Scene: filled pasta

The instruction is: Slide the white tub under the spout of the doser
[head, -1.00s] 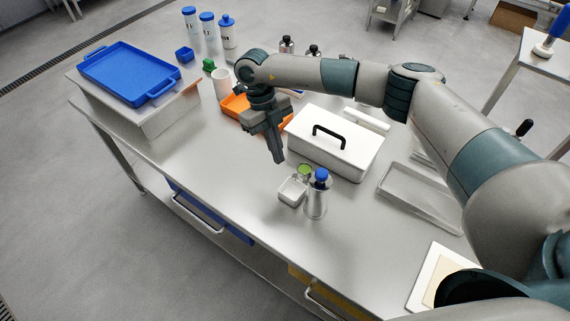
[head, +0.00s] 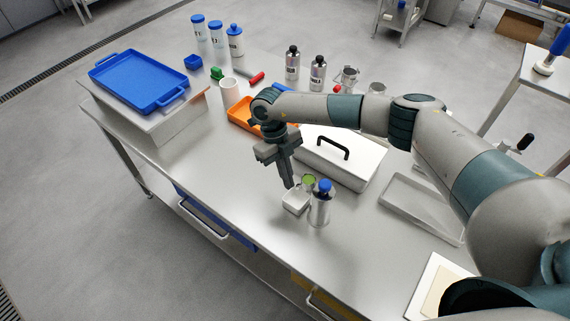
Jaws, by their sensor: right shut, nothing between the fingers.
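The small white square tub (head: 295,203) stands near the front edge of the steel table, open side up. Right beside it is a metal canister with a blue top (head: 320,208), which I take for the doser. I cannot make out its spout. A small round container with green in it (head: 308,181) stands just behind the two. My right gripper (head: 289,184) points down, shut and empty, its fingertips at the far left side of the tub. I cannot tell whether they touch it. My left gripper is not in view.
A white lidded box with a black handle (head: 345,170) stands behind the canister, partly hidden by my arm. An orange tray (head: 238,112) lies behind my gripper. A blue tray (head: 138,76) is on a raised stand. The table left of the tub is clear.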

